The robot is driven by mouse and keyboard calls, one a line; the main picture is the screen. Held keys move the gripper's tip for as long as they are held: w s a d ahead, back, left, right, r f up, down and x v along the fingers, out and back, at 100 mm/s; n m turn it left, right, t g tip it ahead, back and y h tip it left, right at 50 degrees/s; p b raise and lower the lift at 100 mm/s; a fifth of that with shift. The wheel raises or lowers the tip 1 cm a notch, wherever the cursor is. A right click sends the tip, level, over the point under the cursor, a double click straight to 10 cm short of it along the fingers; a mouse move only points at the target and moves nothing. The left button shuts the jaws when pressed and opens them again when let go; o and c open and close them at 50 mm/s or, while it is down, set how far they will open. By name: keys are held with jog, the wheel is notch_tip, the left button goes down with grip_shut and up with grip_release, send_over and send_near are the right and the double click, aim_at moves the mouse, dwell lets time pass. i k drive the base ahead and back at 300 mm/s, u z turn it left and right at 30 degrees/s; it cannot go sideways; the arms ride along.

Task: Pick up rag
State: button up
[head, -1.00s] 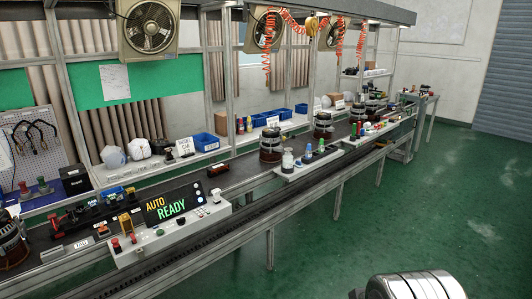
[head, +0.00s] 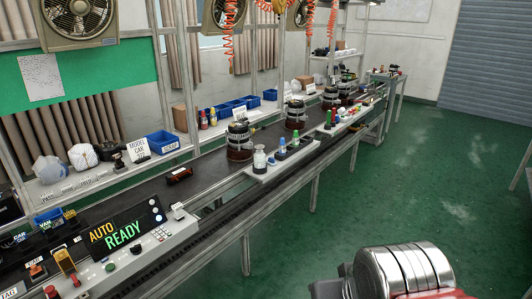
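I cannot pick out a rag with certainty. Two rounded whitish items, a pale grey-blue one (head: 50,169) and a white one (head: 83,157), sit on the shelf behind the line at the left; whether they are cloth is too small to tell. A silver rounded part of my arm fills the bottom right in the head view. The fingers of my gripper do not show.
The conveyor line (head: 205,183) runs from front left to back right, with several alternators, the closest (head: 240,142) mid-line. A control panel (head: 122,237) reads "AUTO READY". Blue bins (head: 162,143) stand behind. The green floor (head: 385,180) at right is clear.

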aim_at(271, 161)
jog(key=z, duration=1.25)
jog(key=i, duration=2)
jog(key=u, duration=0.1)
